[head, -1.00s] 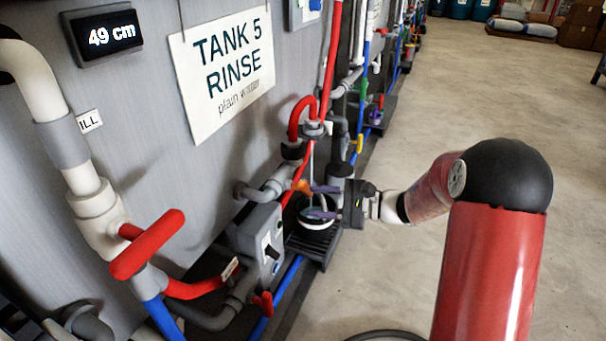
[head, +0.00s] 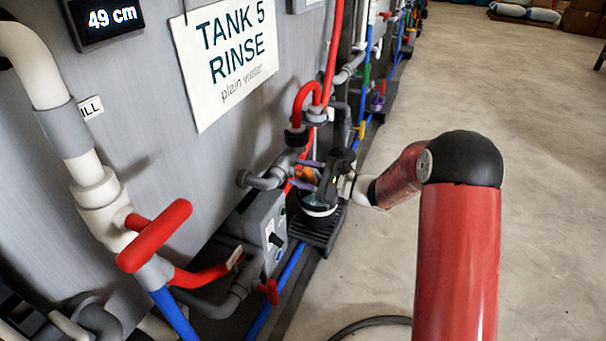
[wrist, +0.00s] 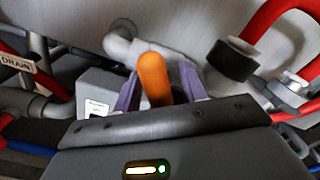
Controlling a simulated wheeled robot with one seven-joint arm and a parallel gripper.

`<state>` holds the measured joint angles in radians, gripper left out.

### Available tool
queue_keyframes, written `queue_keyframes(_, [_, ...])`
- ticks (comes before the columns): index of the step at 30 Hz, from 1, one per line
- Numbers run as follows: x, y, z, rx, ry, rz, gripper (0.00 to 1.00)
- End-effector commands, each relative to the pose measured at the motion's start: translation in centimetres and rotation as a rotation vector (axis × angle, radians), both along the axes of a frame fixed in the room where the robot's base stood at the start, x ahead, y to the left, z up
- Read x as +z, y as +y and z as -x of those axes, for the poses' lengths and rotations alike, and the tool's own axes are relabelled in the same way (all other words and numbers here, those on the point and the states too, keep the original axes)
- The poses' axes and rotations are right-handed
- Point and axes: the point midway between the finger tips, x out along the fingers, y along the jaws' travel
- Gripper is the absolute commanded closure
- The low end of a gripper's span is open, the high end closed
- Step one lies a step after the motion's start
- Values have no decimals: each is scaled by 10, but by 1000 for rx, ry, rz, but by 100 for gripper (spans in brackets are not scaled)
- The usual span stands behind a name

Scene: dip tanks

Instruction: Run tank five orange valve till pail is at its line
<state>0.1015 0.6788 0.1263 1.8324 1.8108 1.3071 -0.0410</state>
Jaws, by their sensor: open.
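The orange valve handle (head: 308,174) is on the pipework at the foot of tank five, below its "TANK 5 RINSE" sign (head: 233,55). In the wrist view the orange handle (wrist: 154,78) stands between my two purple fingers, with gaps on both sides. My gripper (head: 304,174) is open around it; its fingers also show in the wrist view (wrist: 158,88). The pail (head: 319,216), dark with a pale rim, stands on a black grate (head: 322,238) under my gripper. Its inside, water level and line are hidden. I cannot tell whether water runs.
A red-handled valve (head: 155,236) is on the white pipe at left. A grey switch box (head: 262,235) stands left of the pail. The display (head: 108,18) reads 49 cm. A hose (head: 370,324) lies on the floor; the floor to the right is otherwise clear.

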Motion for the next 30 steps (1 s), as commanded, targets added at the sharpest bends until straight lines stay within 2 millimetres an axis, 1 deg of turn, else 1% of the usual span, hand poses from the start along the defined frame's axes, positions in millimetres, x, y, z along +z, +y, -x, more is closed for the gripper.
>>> queue_keyframes(4, [0,0,0,0,0,0,58])
queue_keyframes(5, [0,0,0,0,0,0,61])
queue_keyframes(14, [0,0,0,1,0,1,100])
queue_keyframes(23, [1,0,0,1,35,-12,100])
queue_keyframes(30, [4,-1,-1,1,160,-58,100])
